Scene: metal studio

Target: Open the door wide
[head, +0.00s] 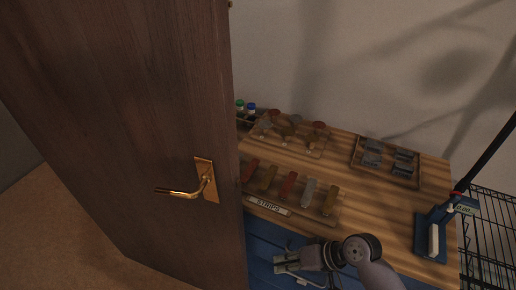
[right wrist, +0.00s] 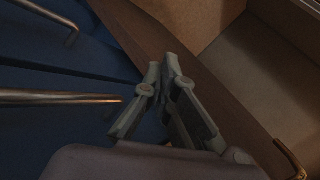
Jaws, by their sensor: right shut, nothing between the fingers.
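The brown wooden door (head: 130,110) fills the left of the head view, its free edge facing the workbench. Its brass lever handle (head: 185,192) sits near that edge and points left. My right gripper (head: 280,262) is right of the door edge, low in front of the blue drawers, apart from the handle. In the right wrist view its fingers (right wrist: 168,68) are shut and empty, beside a brown wooden edge that appears to be the door's. A bit of brass (right wrist: 292,162) shows at the lower right there. My left gripper is not in view.
A wooden workbench (head: 385,210) with blue drawers (head: 262,240) stands right of the door. It carries trays, colored strips (head: 288,184) and a blue device (head: 430,235). A wire rack (head: 490,240) stands at the right. Bare floor (head: 40,220) shows at the left.

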